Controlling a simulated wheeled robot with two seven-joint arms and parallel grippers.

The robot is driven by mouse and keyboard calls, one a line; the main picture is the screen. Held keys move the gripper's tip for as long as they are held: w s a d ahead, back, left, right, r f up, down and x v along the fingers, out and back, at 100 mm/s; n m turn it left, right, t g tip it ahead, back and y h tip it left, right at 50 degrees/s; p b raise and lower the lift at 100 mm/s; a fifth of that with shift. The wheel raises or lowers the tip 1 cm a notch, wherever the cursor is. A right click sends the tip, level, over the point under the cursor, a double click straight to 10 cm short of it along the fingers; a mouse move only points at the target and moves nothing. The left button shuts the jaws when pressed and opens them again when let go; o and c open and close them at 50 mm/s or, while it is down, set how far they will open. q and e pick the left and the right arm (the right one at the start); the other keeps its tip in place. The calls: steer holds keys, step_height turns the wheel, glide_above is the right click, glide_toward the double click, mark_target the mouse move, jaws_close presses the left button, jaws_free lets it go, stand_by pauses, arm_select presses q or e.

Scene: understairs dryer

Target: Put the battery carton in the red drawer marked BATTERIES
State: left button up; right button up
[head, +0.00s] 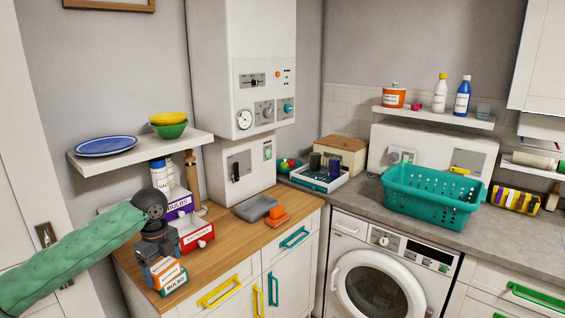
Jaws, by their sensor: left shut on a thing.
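My left gripper (162,262) comes in from the left and is shut on a small orange and white carton (173,283) at the front left of the wooden counter. The lettering on the carton's front seems to read BULBS, not batteries. The fingers cover part of its top, and I cannot tell whether it touches the counter. A red drawer (199,238) with a white label and a pale knob is just behind and right of the gripper; its label is too small to read surely. My right gripper is out of view.
A purple drawer unit (181,205) marked BULBS is above the red drawer. A grey tray (254,208) and an orange item (276,215) lie to the right on the wooden counter (235,238). A wall shelf (135,153) with dishes overhangs the back left.

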mark_target(173, 270)
arm_select(q)
steer(key=shift+n, duration=0.3)
steer(key=shift+s+r+n, duration=0.4)
steer(key=shift+s+n, duration=0.05)
steer(key=shift+n, duration=0.35)
steer(key=n, duration=0.2)
steer(key=w+n, duration=0.1)
steer(key=shift+f+n, duration=0.2)
steer(key=shift+n, duration=0.2)
steer(key=n, duration=0.5)
steer(key=shift+s+d+r, duration=0.15)
steer(key=shift+d+r, duration=0.05)
steer(key=shift+d, duration=0.05)
steer(key=n, duration=0.3)
steer(key=shift+d, duration=0.2)
steer(key=n, duration=0.2)
steer(key=shift+d+f+n, duration=0.1)
steer(key=shift+d+n, duration=0.2)
steer(key=n, duration=0.1)
steer(key=d+n, duration=0.1)
steer(key=f+n, duration=0.1)
steer(key=shift+s+d+n, duration=0.3)
steer(key=shift+s+n, duration=0.05)
steer(key=shift+n, duration=0.05)
steer(key=s+d+f+n, duration=0.3)
steer(key=s+d+f, duration=0.5)
steer(key=s+f, duration=0.2)
step_height(173, 270, down, 3)
steer(key=shift+d+r, duration=0.1)
steer(key=shift+d, duration=0.25)
